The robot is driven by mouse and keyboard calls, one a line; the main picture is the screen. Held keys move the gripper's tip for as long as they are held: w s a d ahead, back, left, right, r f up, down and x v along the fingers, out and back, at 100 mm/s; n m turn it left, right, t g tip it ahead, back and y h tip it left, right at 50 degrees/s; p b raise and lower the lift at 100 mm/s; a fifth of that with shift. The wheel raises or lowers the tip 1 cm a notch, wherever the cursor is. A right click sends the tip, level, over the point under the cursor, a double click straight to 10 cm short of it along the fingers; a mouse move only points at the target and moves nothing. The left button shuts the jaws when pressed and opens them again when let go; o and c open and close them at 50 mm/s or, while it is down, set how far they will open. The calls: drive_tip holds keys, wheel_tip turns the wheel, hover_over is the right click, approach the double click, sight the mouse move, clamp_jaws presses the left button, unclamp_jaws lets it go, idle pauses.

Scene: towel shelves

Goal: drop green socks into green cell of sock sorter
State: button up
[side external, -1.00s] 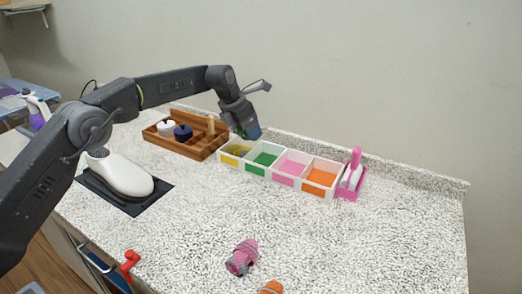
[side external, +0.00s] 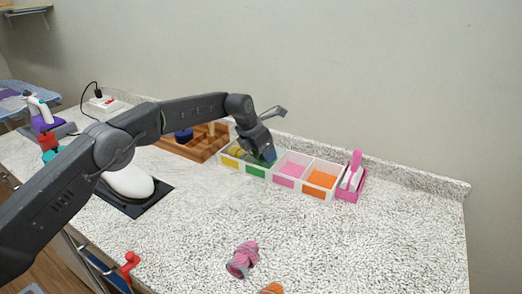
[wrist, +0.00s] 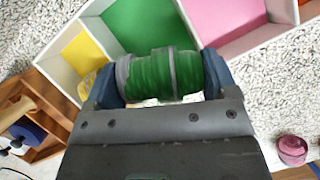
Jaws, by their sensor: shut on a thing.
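The green socks (wrist: 160,74) are a rolled green bundle with grey bands, held between the two blue fingers of my gripper (wrist: 160,80) in the wrist view. In the side view my gripper (side external: 266,158) is low over the green cell (side external: 257,172) of the sock sorter, and hides much of that cell. The white sorter (side external: 334,163) has yellow, green, pink and orange cells in a row. In the wrist view the green cell's floor (wrist: 150,25) shows just beyond the socks. A yellow sock bundle (side external: 236,151) lies in the yellow cell.
A wooden divided tray (side external: 203,147) stands left of the sorter. A pink holder with a white brush (side external: 350,180) stands at its right end. A pink sock roll (side external: 242,260) and an orange one (side external: 271,288) lie at the front. The counter between is clear.

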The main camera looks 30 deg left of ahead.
drive_tip(key=shift+f, duration=0.2)
drive_tip(key=shift+f, duration=0.4)
drive_tip(key=o, duration=0.7)
drive_tip(key=shift+s+f, duration=0.1)
drive_tip(key=shift+f, duration=0.05)
drive_tip(key=shift+o, duration=0.6)
drive_tip(key=shift+a, duration=0.1)
drive_tip(key=shift+f, duration=0.1)
drive_tip(key=shift+a+r, duration=0.1)
drive_tip(key=shift+r, duration=0.15)
drive_tip(key=v, duration=1.3)
drive_tip(key=shift+w+d+r, duration=0.2)
drive_tip(key=shift+w+d, duration=0.05)
drive_tip(key=shift+d, duration=0.05)
